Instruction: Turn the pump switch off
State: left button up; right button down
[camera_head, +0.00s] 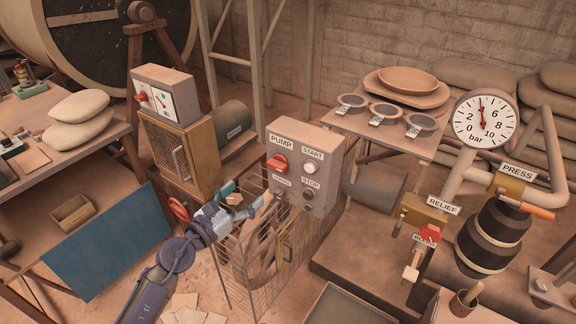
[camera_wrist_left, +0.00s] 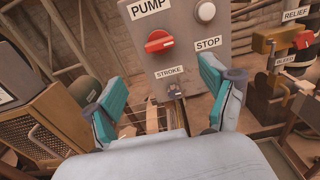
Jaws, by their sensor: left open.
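The pump switch (camera_head: 278,163) is a red rotary knob under the PUMP label on the grey control box (camera_head: 318,140). Its bar lies roughly sideways. In the left wrist view the pump switch (camera_wrist_left: 159,42) shows in full, ahead of and above the gap between my fingers. My left gripper (camera_head: 243,197) is open and empty, with its teal fingers spread, just left of and below the switch, apart from it. The left gripper (camera_wrist_left: 163,85) also shows at the bottom of the wrist view. My right gripper is not in view.
A white START button (camera_head: 310,168), a dark STOP button (camera_head: 308,193) and a small STROKE switch (camera_head: 279,192) share the box face. A wire cage (camera_head: 250,250) stands below. A second box with a red knob (camera_head: 165,95) stands left. A gauge (camera_head: 485,119) is at right.

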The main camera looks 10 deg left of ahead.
aim_at(274, 168)
pick_arm(q)
jog(key=x, duration=1.2)
jog(key=shift+w+d+f, duration=0.1)
jog(key=shift+w, duration=0.2)
jog(key=shift+c, duration=0.3)
jog(key=c, duration=1.1)
